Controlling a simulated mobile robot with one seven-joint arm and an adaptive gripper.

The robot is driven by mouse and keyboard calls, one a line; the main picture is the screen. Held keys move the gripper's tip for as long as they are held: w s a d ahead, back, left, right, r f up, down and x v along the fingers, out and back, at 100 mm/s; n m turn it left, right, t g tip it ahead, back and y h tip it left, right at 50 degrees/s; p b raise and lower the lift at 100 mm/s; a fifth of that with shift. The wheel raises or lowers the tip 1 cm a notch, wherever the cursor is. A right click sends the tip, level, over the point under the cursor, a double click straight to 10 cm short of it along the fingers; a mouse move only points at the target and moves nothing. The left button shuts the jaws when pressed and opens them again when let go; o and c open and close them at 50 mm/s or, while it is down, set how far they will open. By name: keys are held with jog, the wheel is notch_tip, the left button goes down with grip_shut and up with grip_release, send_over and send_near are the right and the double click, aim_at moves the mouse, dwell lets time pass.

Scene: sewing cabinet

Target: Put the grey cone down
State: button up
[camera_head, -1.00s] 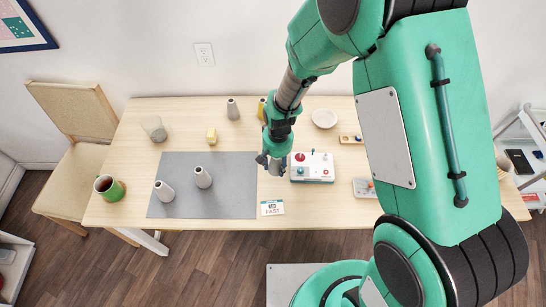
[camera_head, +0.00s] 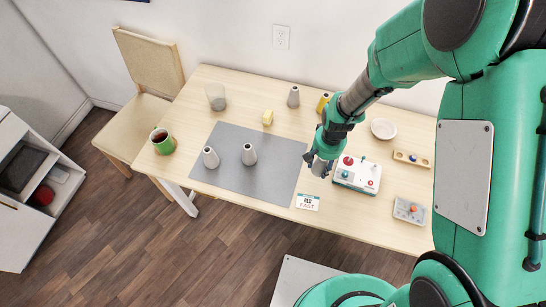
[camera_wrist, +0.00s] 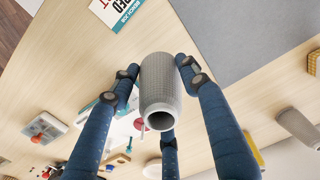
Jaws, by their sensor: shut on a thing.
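My gripper (camera_head: 318,160) is shut on a grey cone, which shows between its blue fingers in the wrist view (camera_wrist: 158,85). The cone's round open end faces the wrist camera. In the head view the gripper is just right of the grey mat (camera_head: 275,180), beside the white control box. Whether the held cone touches the table cannot be told. Two other grey cones (camera_head: 210,158) (camera_head: 249,155) stand upright on the mat, and a third (camera_head: 293,97) stands behind it on the bare table.
The control box (camera_head: 357,174) with a red knob is close on the gripper's right. A small sign (camera_head: 307,202) lies in front. The mat's front and right are clear.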

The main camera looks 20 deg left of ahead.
jog(key=s+a+n+p, duration=0.1)
jog(key=s+a, duration=0.1)
jog(key=s, duration=0.6)
jog(key=s+a+n+p, duration=0.1)
jog(key=s+a, duration=0.1)
jog(key=s, duration=0.6)
jog(key=shift+a+r, duration=0.15)
jog(key=shift+a, duration=0.2)
jog(key=b, duration=0.2)
send_over(281, 173)
jog(key=shift+s+f, duration=0.1)
jog(key=shift+f, duration=0.65)
jog(key=shift+f+b, duration=0.5)
jog(key=shift+f, duration=1.25)
jog(key=shift+f, duration=0.15)
